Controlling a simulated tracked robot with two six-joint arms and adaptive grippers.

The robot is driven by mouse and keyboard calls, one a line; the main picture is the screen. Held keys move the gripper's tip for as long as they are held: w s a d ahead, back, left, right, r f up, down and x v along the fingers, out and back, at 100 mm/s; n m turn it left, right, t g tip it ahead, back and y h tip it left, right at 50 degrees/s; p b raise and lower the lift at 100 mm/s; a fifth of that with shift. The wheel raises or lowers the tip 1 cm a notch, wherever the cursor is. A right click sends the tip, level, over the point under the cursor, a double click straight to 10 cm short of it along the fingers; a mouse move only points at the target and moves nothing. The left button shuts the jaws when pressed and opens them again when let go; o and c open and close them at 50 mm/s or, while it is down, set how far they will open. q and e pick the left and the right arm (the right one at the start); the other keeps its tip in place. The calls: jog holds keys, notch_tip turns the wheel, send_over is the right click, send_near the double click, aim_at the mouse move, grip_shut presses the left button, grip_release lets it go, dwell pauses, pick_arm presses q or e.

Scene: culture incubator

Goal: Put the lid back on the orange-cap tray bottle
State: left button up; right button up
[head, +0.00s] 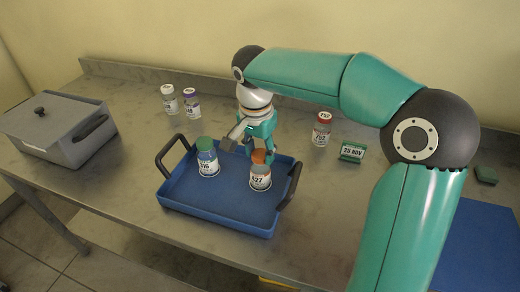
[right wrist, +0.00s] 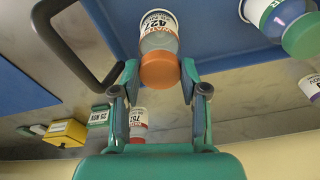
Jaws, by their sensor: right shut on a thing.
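The blue tray (head: 215,223) stands on the bench with the orange-cap bottle (head: 260,180) upright in its right part. The orange lid (head: 259,157) is at the bottle's mouth; the right wrist view also shows the lid (right wrist: 160,70) against the bottle (right wrist: 158,30). I cannot tell whether it is seated fully. My left gripper is in neither view.
A green-cap bottle (head: 207,160) stands in the tray's left part. Two bottles, white-cap (head: 169,98) and purple-cap (head: 191,102), stand behind it. A red-cap bottle (head: 321,130) and a date block (head: 352,151) are right. A grey lidded box (head: 58,128) is far left.

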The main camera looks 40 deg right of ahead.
dwell(0.4)
jog(key=o, duration=1.2)
jog(key=shift+o, duration=0.2)
jog(key=shift+r+p, duration=3.15)
jog(key=shift+r, duration=0.35)
grip_shut()
